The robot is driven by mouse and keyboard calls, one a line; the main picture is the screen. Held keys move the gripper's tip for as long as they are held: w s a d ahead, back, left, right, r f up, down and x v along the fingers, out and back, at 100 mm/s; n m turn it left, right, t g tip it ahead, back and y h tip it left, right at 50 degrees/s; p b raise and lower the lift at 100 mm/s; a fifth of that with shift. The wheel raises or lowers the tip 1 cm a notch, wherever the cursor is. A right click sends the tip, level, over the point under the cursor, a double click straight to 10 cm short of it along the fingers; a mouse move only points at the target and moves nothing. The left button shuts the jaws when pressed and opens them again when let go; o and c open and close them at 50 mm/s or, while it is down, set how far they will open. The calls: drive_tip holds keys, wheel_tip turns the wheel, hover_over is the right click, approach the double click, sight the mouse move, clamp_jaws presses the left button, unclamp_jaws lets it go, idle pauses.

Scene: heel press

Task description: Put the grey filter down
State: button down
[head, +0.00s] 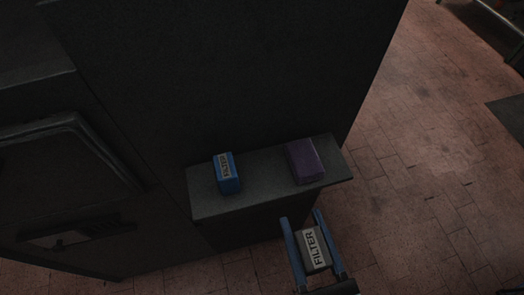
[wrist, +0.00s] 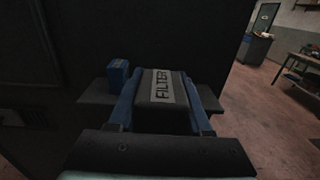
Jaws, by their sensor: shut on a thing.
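The grey filter (head: 314,250) is a dark grey box with a white label reading FILTER. My gripper (head: 302,224) has blue fingers on both sides of it and is shut on it, in front of the shelf's right part in the head view. The filter (wrist: 159,88) fills the middle of the wrist view between the two blue fingers. A small shelf (head: 255,194) juts from a dark cabinet. In the wrist view the filter hides the middle of the shelf (wrist: 93,97).
A blue filter (head: 228,174) stands on the shelf's left part and a purple box (head: 305,161) on its right part. Bare shelf shows between them. Tiled floor (head: 430,150) lies to the right. A bin (wrist: 256,48) and a table (wrist: 300,68) stand far off.

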drive_tip(key=w+a+r+p, duration=0.2)
drive_tip(key=w+p, duration=0.1)
drive_tip(key=w, duration=0.2)
drive_tip(key=p, duration=0.4)
hover_over(260, 133)
drive_tip(key=v, duration=0.4)
drive_tip(key=shift+d+f, duration=0.1)
drive_tip(key=shift+f, duration=0.25)
wheel_tip(260, 133, down, 3)
drive_tip(key=shift+w+b, duration=0.1)
drive_tip(key=shift+b, duration=0.45)
wheel_tip(260, 133, down, 4)
drive_tip(key=shift+r+b, duration=0.1)
drive_tip(key=shift+b, duration=0.25)
drive_tip(key=shift+w, duration=0.1)
drive_tip(key=shift+f, duration=0.3)
